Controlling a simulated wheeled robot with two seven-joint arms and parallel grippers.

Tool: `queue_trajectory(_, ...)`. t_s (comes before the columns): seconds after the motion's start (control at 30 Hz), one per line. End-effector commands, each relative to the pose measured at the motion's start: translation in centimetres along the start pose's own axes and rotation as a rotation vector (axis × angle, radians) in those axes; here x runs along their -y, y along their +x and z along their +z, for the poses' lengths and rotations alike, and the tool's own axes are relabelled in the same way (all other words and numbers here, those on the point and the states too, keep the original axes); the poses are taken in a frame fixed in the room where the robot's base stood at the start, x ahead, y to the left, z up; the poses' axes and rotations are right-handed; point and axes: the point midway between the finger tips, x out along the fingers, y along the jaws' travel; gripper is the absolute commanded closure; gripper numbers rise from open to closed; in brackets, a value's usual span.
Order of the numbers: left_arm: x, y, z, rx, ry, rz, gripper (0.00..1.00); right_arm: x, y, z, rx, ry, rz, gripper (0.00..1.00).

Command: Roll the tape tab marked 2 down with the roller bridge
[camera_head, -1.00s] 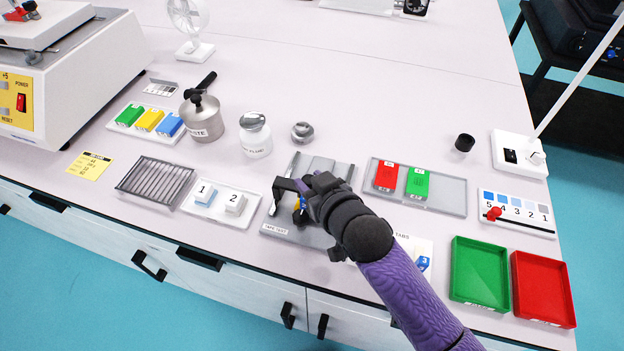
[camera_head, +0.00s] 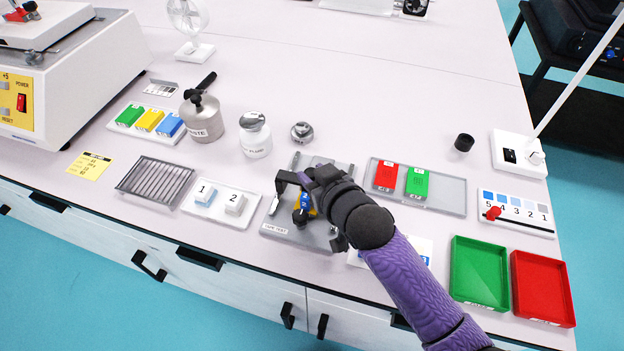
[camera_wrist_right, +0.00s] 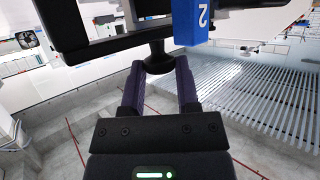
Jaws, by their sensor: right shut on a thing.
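My right gripper (camera_head: 310,181) is over the grey tape test plate (camera_head: 320,238). In the right wrist view its fingers (camera_wrist_right: 159,78) are shut on the dark knob (camera_wrist_right: 158,60) of a black frame (camera_wrist_right: 110,46), which I take as the roller bridge. Whether the roller touches the tab cannot be told. My left gripper is not in view.
Jars (camera_head: 256,136) stand behind. Green (camera_head: 479,273) and red (camera_head: 543,290) trays are at the front right.

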Motion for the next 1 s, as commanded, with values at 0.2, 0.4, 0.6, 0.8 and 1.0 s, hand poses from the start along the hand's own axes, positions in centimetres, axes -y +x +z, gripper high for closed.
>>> queue_trajectory(0.2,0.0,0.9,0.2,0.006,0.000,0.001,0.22,-3.2,3.0,-1.0,0.002,-0.003,0.003,1.00)
queue_trajectory(0.4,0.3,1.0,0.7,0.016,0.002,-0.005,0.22,-4.1,3.6,-1.5,0.001,0.001,0.003,1.00)
queue_trajectory(0.6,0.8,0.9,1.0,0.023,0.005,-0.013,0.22,-4.1,3.6,-1.6,-0.001,0.000,0.005,1.00)
queue_trajectory(0.8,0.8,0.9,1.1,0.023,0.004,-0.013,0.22,-4.1,3.6,-1.6,-0.001,0.000,0.004,0.24)
queue_trajectory(1.0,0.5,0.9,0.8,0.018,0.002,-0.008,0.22,-4.0,3.6,-1.6,-0.001,0.000,0.003,0.24)
